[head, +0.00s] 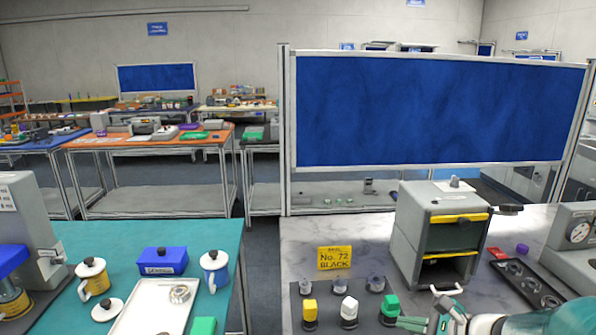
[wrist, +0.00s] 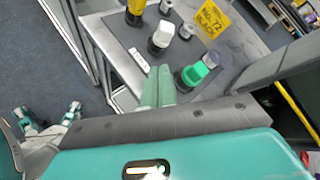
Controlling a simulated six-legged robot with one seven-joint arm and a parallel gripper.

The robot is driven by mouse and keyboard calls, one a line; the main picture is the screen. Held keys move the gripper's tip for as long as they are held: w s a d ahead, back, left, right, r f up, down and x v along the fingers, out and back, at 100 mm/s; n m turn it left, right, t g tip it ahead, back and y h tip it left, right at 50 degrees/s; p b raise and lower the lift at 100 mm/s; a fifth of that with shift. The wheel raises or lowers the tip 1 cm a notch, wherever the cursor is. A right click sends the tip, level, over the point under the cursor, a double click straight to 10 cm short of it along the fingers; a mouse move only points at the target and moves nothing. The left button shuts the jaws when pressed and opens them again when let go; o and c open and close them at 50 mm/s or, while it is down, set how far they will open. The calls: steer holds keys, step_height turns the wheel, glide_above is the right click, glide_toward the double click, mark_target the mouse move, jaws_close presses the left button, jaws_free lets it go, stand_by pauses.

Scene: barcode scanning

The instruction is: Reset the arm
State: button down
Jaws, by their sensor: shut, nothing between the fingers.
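My gripper (head: 412,323) shows at the bottom right of the head view, with part of my arm behind it. In the wrist view its two green fingers (wrist: 159,84) lie side by side, shut with nothing between them. The fingertips are close to a green-capped item (head: 390,308), which also shows just right of the fingers in the wrist view (wrist: 193,74). A white-capped item (head: 349,312) and a yellow-capped item (head: 310,314) stand to its left on a dark mat (head: 330,300). I cannot tell whether the fingers touch anything.
A grey cabinet with yellow-edged openings (head: 405,240) stands behind my gripper. A black tray (head: 528,285) and a grey machine (head: 575,240) are to the right. A teal table (head: 215,235) is at left, across a gap.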

steer(key=s+a+r+n+g+h, duration=0.3)
steer(key=s+a+n+g, duration=0.2)
steer(key=s+a+n, duration=0.6)
steer(key=s+d+r+n+t+h, duration=0.1)
steer(key=s+r+n+h, duration=0.3)
steer(key=n, duration=0.6)
steer(key=shift+s+d+h, duration=0.4)
steer(key=shift+s, duration=0.45)
steer(key=shift+r, duration=0.15)
